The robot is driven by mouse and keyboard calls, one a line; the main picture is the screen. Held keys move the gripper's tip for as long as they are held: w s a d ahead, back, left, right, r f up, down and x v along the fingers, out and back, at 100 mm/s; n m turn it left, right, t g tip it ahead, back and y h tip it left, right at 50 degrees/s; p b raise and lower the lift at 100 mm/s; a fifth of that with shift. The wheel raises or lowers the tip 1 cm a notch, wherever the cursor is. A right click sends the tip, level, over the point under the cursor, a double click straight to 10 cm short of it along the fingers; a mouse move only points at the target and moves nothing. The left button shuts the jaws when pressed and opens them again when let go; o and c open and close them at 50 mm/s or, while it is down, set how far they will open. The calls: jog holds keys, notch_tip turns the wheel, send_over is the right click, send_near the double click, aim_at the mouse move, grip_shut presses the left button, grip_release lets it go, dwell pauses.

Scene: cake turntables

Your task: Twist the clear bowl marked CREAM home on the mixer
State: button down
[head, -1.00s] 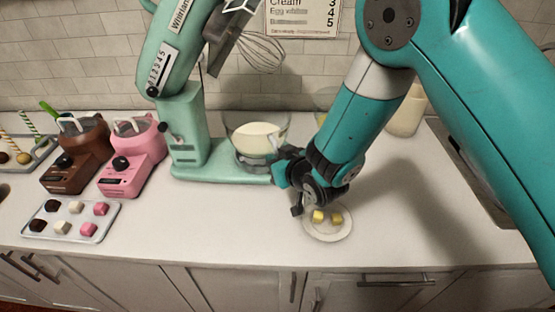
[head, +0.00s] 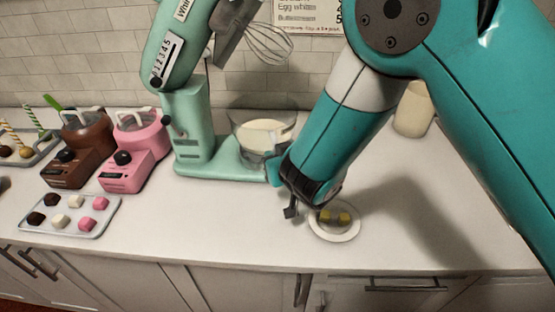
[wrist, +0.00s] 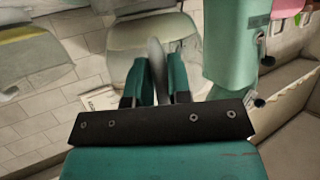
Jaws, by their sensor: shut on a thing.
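The clear bowl (head: 238,123) holds pale cream and sits on the base of the mint-green mixer (head: 188,130). The mixer's head is tilted up, with the whisk (head: 270,43) above the bowl. I cannot read a CREAM mark on the bowl. My gripper (head: 272,171) is at the bowl's front right side, partly hidden by my arm. In the wrist view, my gripper (wrist: 157,88) is shut on the bowl's clear handle (wrist: 157,62), with the bowl (wrist: 130,37) beyond. The seat under the bowl is too small to judge.
A plate (head: 333,235) with yellow cubes lies close below my wrist. Pink (head: 137,150) and brown (head: 80,150) small machines and a tray of cubes (head: 75,228) stand left. A cream jar (head: 413,110) stands behind my arm. The front middle counter is clear.

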jog(key=shift+s+a+f+b, duration=0.15)
jog(key=shift+a+b, duration=0.2)
jog(key=shift+b, duration=0.7)
jog(key=shift+s+a+m+h+b, duration=0.1)
jog(key=shift+a+m+h+b, duration=0.45)
jog(key=shift+b, duration=0.95)
jog(key=shift+t+h+b, duration=0.25)
jog(key=shift+t+b, duration=0.05)
jog(key=shift+b, duration=0.1)
jog(key=shift+a+m+b, duration=0.35)
jog(key=shift+m+b, duration=0.1)
jog(key=shift+b, duration=0.25)
jog(key=shift+a+h, duration=0.1)
jog(key=shift+h, duration=0.2)
jog(key=shift+s+a+m+h+b, duration=0.1)
jog(key=shift+a+m+h+b, duration=0.25)
jog(key=shift+b, duration=0.4)
jog(key=shift+r, duration=0.2)
jog(key=shift+t, duration=0.3)
